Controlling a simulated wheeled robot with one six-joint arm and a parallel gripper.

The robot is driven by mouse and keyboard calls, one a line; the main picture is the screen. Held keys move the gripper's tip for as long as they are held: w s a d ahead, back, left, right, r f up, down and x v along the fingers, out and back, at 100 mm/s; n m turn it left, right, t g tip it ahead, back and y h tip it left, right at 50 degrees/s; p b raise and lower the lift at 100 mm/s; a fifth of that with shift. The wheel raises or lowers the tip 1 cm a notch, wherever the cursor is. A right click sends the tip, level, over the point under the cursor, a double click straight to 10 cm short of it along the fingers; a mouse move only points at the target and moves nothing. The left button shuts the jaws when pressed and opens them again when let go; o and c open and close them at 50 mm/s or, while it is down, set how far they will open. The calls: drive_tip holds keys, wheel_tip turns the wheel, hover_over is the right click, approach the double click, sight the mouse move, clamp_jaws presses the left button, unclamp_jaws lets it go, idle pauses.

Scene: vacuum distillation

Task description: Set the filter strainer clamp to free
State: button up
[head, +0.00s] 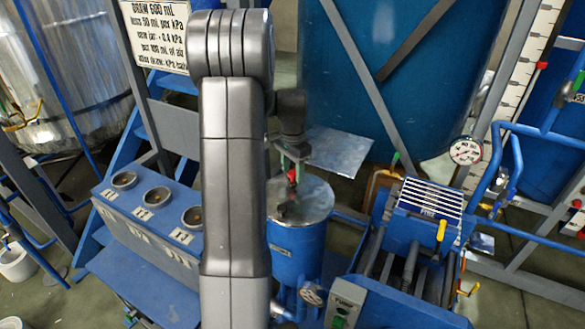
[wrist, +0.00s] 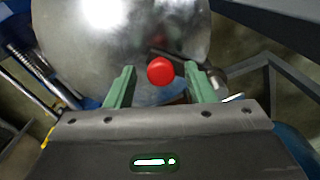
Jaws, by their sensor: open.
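A blue cylindrical vessel (head: 293,245) with a shiny metal lid (head: 312,194) stands at the centre of the head view. I take it for the filter strainer, but its label is too small to read. A red knob (head: 292,175) shows above the lid, and a dark, partly red fitting sits lower on it. In the wrist view the red knob (wrist: 161,71) lies in the gap between my green fingers, with a dark rod to its right. My gripper (head: 289,163) is open above the lid. Whether the knob is level with the fingertips or beyond them, I cannot tell.
A blue frame with a white slatted plate (head: 430,198) and a yellow handle (head: 441,230) stands close on the right. A large blue tank (head: 400,80) is behind. My arm hides part of the vessel's left side.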

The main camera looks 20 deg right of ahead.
clamp_jaws()
